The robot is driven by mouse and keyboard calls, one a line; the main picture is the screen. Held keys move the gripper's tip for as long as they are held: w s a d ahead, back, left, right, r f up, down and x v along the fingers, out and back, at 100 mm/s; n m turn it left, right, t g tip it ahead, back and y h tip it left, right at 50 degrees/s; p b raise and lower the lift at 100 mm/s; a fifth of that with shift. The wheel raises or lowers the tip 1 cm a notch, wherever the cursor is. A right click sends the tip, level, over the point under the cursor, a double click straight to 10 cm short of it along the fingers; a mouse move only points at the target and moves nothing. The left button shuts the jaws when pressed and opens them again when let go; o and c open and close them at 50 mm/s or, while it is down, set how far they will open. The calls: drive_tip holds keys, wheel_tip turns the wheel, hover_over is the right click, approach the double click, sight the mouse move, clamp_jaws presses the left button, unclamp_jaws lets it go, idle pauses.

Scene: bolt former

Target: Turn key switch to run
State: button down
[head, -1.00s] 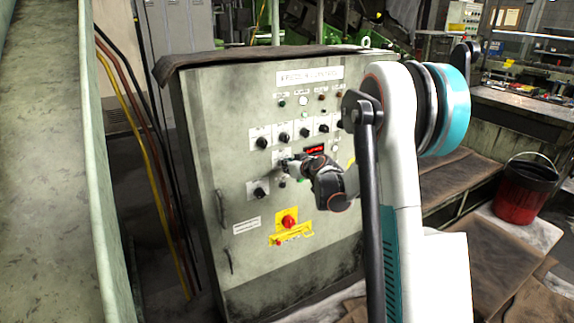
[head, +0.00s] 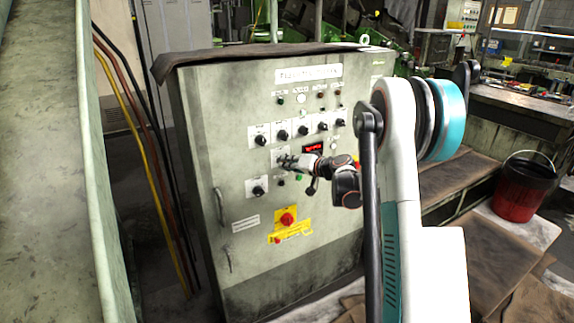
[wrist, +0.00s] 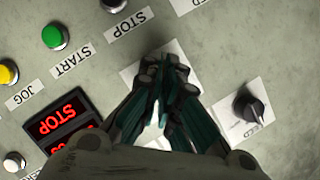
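The grey control cabinet (head: 300,215) stands upright, with knobs, lamps and buttons on its face. My gripper (head: 283,162) is at a white switch plate (head: 275,152) below the left part of the upper knob row. In the wrist view my gripper (wrist: 166,68) has its fingers drawn together over the middle of that white plate (wrist: 190,65). The key switch is almost wholly hidden between and behind the fingertips, so its turn position cannot be read. The fingers look shut on it.
In the wrist view a black knob (wrist: 250,107) sits close right; a green START button (wrist: 54,37) and a red display (wrist: 62,114) are left. A red emergency stop (head: 288,219) is below my gripper. A red bucket (head: 521,188) stands at the right.

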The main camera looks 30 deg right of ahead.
idle(0.4)
drive_tip(key=c, duration=1.8)
unclamp_jaws()
drive_tip(key=shift+c, duration=0.2)
drive_tip(key=v, duration=1.2)
drive_tip(key=shift+f, duration=0.15)
